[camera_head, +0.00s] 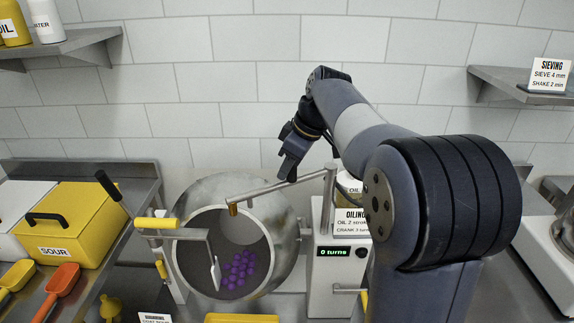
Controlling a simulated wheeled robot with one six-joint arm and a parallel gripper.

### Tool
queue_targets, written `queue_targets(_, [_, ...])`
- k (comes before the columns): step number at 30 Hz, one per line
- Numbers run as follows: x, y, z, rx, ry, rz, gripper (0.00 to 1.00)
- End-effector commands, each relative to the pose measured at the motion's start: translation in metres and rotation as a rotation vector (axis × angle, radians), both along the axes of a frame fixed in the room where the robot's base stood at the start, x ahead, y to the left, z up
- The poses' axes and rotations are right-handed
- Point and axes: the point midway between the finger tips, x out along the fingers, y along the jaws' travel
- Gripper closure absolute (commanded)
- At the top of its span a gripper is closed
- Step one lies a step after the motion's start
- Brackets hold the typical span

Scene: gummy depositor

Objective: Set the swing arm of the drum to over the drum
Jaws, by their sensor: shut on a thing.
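The drum (283,222) is a round grey metal vessel. Its open mouth faces me, with several purple gummies lying inside. The swing arm (262,190) is a thin metal bar running left from an upright post beside the drum, with a brass tip (233,208) at its left end. The bar crosses in front of the upper part of the drum, and the tip shows at the upper edge of the mouth. My gripper (291,174) reaches down from above and is shut on the swing arm, right of its middle. The fingertips are small and dark here.
A white machine (325,285) with a "0 turns" display and a crank stands right of the drum. A yellow-handled lever (156,223) with a scraper is at the drum's left. A yellow SOUR box (68,225) and scoops lie on the left bench. Shelves hang at both sides.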

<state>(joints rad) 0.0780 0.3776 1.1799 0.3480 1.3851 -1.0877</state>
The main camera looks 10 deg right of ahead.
Motion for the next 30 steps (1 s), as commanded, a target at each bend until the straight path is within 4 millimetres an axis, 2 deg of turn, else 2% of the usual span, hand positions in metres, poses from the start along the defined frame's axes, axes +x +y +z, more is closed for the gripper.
queue_targets(5, [-0.004,-0.001,-0.005,-0.003,0.021,0.002,1.0])
queue_targets(6, [-0.005,-0.001,-0.005,-0.004,0.021,0.002,0.74])
queue_targets(13, [-0.003,-0.001,-0.003,-0.003,0.016,0.001,0.56])
queue_targets(23, [-0.003,-0.003,0.003,-0.001,0.009,0.0,0.56])
queue_targets(26, [-0.006,-0.008,0.016,-0.002,0.006,0.0,0.56])
queue_targets(30, [-0.012,-0.017,0.043,-0.002,0.007,0.0,0.56])
